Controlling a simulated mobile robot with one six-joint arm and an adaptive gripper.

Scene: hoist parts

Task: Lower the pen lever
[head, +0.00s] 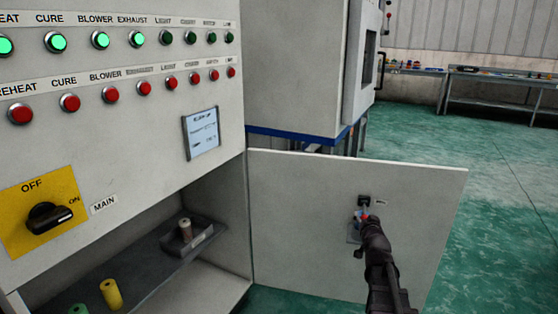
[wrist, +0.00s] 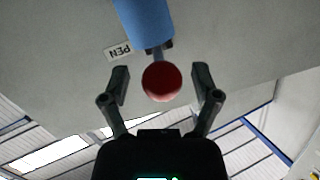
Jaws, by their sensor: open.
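The pen lever shows in the wrist view as a round red knob (wrist: 162,82) on a short grey stem, close to a blue cylindrical part (wrist: 147,22). A label reading PEN (wrist: 119,51) is on the pale panel beside it. In the head view the lever's black mount (head: 364,200) is on the open cabinet door, with the lever partly hidden by my gripper (head: 360,221). My gripper is open, with one finger on each side of the red knob. A gap shows on both sides of the knob.
The pale door (head: 300,215) stands open from the control cabinet (head: 130,150), which has rows of green and red buttons and a yellow main switch plate (head: 35,205). A shelf (head: 150,262) inside holds several small cylinders. Green floor (head: 490,200) is clear at the right.

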